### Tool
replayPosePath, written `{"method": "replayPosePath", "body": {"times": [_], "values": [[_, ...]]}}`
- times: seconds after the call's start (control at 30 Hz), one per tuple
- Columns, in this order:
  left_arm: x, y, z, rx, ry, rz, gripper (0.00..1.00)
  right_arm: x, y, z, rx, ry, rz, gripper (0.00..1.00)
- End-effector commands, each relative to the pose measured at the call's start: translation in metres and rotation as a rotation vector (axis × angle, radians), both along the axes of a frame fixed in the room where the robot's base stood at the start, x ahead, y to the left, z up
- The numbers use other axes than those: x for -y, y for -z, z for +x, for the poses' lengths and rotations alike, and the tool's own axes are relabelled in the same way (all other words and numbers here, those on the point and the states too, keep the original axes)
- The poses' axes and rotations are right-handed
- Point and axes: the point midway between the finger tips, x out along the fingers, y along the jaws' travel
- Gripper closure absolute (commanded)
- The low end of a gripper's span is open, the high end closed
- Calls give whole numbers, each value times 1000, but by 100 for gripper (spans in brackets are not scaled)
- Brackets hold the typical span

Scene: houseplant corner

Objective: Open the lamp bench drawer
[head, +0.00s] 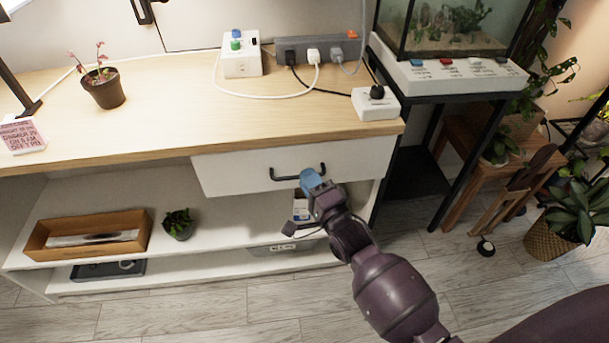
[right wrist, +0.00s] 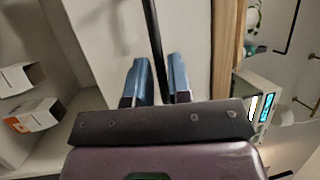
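The lamp bench drawer (head: 235,172) has a plain white front under the right part of the wooden top. I cannot tell whether it is fully closed. Its black bar handle (head: 283,176) is in the middle of the front. My right gripper (head: 312,180) is at the right end of the handle in the head view. In the right wrist view, its two blue fingers (right wrist: 159,78) are apart. The handle (right wrist: 154,40) runs between them with gaps on both sides. I cannot tell how deep it sits between the fingers. My left gripper is not in view.
The bench top (head: 150,120) holds a potted plant (head: 104,88), a power strip (head: 318,50) and white control boxes. The lower shelf holds a wooden tray (head: 88,234) and a small plant (head: 178,223). A terrarium stand (head: 450,80) is close on the right. Floor in front is clear.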

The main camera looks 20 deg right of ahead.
Motion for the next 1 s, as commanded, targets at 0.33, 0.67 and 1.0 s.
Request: {"method": "replayPosePath", "body": {"times": [0.33,0.67,1.0], "values": [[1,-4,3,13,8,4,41,-2,-3,16,-1,0,-1,81],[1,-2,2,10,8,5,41,-2,-3,16,0,0,-1,100],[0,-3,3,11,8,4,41,-2,-3,14,0,0,-1,100]]}}
